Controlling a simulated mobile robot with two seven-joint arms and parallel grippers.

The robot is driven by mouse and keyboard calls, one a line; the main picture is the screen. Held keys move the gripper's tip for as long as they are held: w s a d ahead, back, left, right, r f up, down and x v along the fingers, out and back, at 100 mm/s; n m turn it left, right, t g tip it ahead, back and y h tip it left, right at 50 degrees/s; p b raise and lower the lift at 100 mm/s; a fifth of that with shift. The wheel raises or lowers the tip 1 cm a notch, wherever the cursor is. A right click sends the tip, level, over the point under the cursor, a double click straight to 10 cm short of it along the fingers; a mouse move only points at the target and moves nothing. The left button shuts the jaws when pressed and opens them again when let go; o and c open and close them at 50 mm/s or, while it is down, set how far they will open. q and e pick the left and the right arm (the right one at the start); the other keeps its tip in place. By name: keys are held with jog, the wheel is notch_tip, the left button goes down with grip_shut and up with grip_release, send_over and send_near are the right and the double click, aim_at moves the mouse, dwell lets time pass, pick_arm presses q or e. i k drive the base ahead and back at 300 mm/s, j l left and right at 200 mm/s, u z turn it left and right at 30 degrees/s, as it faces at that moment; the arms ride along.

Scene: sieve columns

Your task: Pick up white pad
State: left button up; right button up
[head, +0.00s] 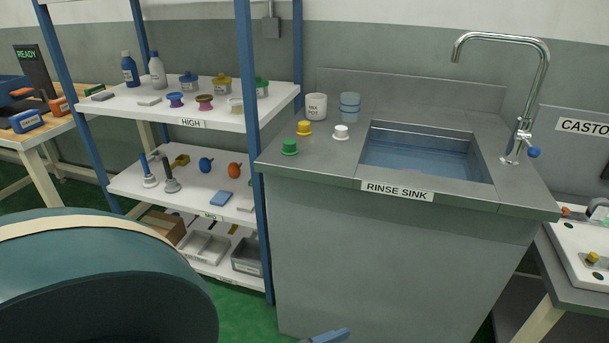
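A small flat white pad (149,101) lies on the top white shelf of the blue-posted rack, to the right of a dark grey pad (102,96). Another small pale pad (245,208) lies at the right front of the middle shelf, beside a blue pad (220,199); its exact shade is hard to tell. A blue tip (328,337) at the bottom edge looks like part of my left gripper, far from the pads. Its fingers are mostly cut off, and nothing shows in it. My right gripper is out of view.
The top shelf (195,124), labelled HIGH, also holds bottles, jars and coloured spools. Blue posts (249,110) stand in front of the shelves. The rinse sink counter (470,200) stands right of the rack. A large teal rounded shape fills the lower left. Green floor shows between.

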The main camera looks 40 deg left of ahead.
aim_at(150, 101)
jog(key=u, duration=0.9)
jog(key=i+j+u, duration=0.1)
jog(key=j+u, duration=0.2)
jog(key=u, duration=0.2)
jog(key=i+j+u, duration=0.15)
jog(key=u, duration=0.3)
jog(key=j, duration=0.1)
